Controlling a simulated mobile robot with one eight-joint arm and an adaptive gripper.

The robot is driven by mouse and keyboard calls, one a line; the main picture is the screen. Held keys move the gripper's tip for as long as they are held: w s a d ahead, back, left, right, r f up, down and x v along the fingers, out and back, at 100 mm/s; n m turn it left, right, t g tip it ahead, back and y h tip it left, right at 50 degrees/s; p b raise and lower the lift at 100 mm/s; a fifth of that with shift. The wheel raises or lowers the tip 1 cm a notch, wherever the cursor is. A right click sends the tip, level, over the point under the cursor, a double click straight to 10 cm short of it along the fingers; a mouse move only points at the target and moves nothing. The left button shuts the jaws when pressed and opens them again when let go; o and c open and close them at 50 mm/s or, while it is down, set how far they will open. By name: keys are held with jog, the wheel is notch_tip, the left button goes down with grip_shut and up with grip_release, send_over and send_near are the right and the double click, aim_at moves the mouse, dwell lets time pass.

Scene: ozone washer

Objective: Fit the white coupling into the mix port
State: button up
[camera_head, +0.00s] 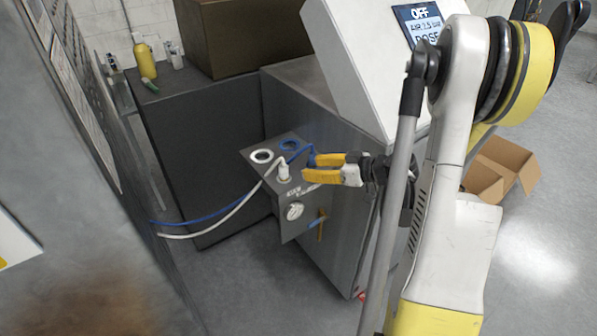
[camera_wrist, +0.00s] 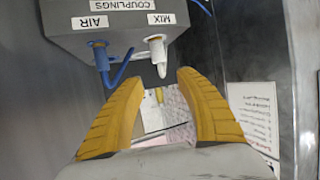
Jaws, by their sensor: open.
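The white coupling (camera_head: 283,172) stands upright on the grey panel box, its white hose running left. In the wrist view, which is upside down, the white coupling (camera_wrist: 157,52) is at the MIX label. My gripper (camera_head: 310,168) is open and empty, to the right of the white coupling and apart from it. In the wrist view my gripper (camera_wrist: 160,77) has its fingers spread, with the coupling's end just beyond the gap between the tips. The box top has a white ring (camera_head: 262,156) and a blue ring (camera_head: 289,145).
A blue coupling (camera_wrist: 102,60) with a blue hose sits beside the white one, at the AIR label, close to one finger. A round dial (camera_head: 294,211) and a brass lever (camera_head: 321,228) are on the box front. The washer cabinet (camera_head: 325,185) stands behind.

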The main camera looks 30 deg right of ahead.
jog(key=s+a+r+m+g+h, duration=0.1)
jog(key=s+a+r+g, duration=0.15)
jog(key=a, duration=0.45)
jog(key=s+a+r+m+g+h, duration=0.1)
jog(key=s+a+r, duration=0.2)
jog(key=a, duration=0.3)
jog(key=s+a+r+m+g+h, duration=0.1)
jog(key=s+a+r+g, duration=0.15)
jog(key=a, duration=0.45)
jog(key=s+a+r+m+t+h, duration=0.1)
jog(key=s+a+h, duration=0.1)
jog(key=s, duration=0.7)
jog(key=shift+s+a+r+m, duration=0.15)
jog(key=shift+a+r+m, duration=0.1)
jog(key=shift+a+m, duration=0.15)
